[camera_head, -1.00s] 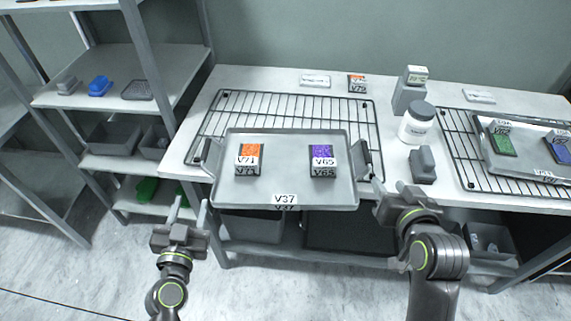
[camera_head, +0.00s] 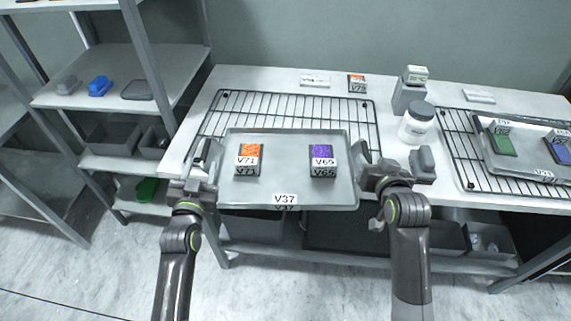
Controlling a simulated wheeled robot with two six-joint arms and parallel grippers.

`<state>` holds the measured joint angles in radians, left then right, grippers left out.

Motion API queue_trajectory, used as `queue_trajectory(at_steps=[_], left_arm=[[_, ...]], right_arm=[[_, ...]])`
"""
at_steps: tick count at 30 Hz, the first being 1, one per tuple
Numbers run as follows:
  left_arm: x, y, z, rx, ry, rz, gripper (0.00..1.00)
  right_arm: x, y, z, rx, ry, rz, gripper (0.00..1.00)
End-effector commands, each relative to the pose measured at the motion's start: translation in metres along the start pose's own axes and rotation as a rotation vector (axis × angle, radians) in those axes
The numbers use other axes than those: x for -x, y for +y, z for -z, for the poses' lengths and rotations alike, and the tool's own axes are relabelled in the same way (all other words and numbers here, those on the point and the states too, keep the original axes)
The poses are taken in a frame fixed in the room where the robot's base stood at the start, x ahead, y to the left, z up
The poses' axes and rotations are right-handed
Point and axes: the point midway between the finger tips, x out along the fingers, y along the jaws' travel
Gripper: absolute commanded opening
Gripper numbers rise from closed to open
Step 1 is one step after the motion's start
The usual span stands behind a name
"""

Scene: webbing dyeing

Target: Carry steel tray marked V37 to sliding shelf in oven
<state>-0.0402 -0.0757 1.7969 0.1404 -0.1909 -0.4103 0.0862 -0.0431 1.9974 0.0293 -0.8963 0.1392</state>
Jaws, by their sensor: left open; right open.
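The steel tray marked V37 (camera_head: 285,187) rests on a wire rack at the table's front, its front edge reaching the table edge. It carries a block with an orange top labelled V71 (camera_head: 249,158) and one with a purple top labelled V65 (camera_head: 323,161). My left gripper (camera_head: 203,160) is open at the tray's left end, where the left handle is. My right gripper (camera_head: 371,158) is open at the right end by the right handle. The grippers largely hide both handles, so I cannot tell whether the fingers surround them. The oven and its sliding shelf are not in view.
The wire rack (camera_head: 300,108) lies under the tray. A white jar (camera_head: 416,124) and a grey block (camera_head: 423,164) stand close to my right gripper. A second tray (camera_head: 526,167) sits on another rack at right. A shelf unit (camera_head: 62,101) stands at left.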

Motion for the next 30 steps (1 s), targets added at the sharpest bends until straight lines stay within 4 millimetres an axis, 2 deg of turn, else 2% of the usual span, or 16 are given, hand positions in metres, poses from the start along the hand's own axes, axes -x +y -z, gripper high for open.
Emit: queue_trajectory(at_steps=[6,12,25,26,30], left_arm=[[-0.034,0.000,0.001,-0.003,0.002,-0.001,0.43],[-0.052,0.000,0.000,-0.001,0.001,0.000,0.43],[-0.059,0.000,0.000,0.000,0.000,0.000,0.43],[-0.059,0.000,0.000,0.000,0.000,0.000,0.41],[-0.058,0.000,0.000,0.000,0.000,0.000,0.23]], right_arm=[[-0.034,0.000,0.000,0.001,-0.001,0.000,0.42],[-0.052,0.000,0.000,0.001,-0.001,0.000,0.42],[-0.059,0.000,0.000,0.000,0.000,0.000,0.42],[-0.059,0.000,0.000,0.000,0.000,0.000,0.41],[-0.058,0.000,0.000,0.000,0.000,0.000,0.22]])
